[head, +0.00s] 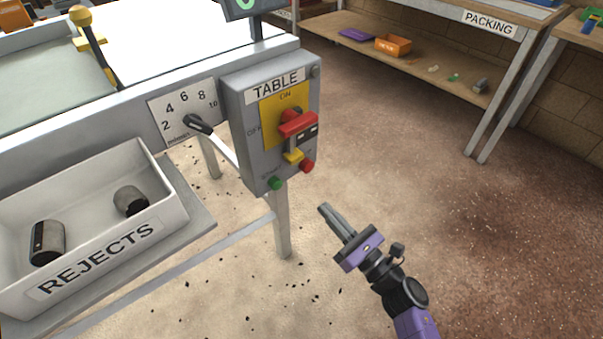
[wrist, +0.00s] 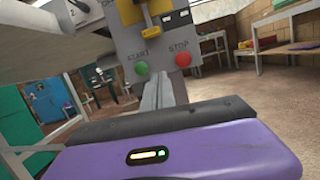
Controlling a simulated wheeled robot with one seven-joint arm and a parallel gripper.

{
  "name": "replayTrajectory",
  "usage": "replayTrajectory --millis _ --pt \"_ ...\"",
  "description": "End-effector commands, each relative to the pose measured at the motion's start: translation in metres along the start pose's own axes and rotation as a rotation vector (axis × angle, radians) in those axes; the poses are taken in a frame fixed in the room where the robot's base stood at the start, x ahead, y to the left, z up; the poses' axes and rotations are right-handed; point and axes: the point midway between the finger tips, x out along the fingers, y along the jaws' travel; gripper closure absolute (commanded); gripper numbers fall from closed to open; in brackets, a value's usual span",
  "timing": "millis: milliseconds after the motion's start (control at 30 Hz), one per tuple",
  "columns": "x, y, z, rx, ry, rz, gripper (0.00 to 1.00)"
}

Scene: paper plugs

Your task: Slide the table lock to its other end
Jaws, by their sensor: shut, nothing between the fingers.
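The grey TABLE control box (head: 250,128) hangs at the corner of the table. On its front is a red handle (head: 297,124) over a yellow plate marked ON and OFF. Below the handle a yellow tab (head: 293,156), which looks like the lock, sits at the lower end of a pale upright strip. The tab also shows at the top of the wrist view (wrist: 148,30). My gripper (head: 324,208) is shut and empty, below and right of the box, apart from it. In the wrist view my fingers (wrist: 160,80) point up toward the box's underside.
Green START (head: 275,183) and red STOP (head: 307,166) buttons sit below the tab. A black-knobbed lever (head: 200,124) on a number dial is left of the box. A REJECTS bin (head: 110,255) stands at lower left. The floor right of my gripper is clear.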

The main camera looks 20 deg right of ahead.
Motion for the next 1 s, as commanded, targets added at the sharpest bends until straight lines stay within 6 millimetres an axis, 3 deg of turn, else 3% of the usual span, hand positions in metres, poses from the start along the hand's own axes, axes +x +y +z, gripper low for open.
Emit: replayTrajectory --millis 267,733,1000 --pt "0.013 0.002 0.002 -0.074 -0.006 0.007 1.0" --pt "0.102 0.002 0.003 -0.07 -0.008 0.006 1.0" --pt "0.109 0.004 0.036 -0.071 -0.005 0.004 1.0"
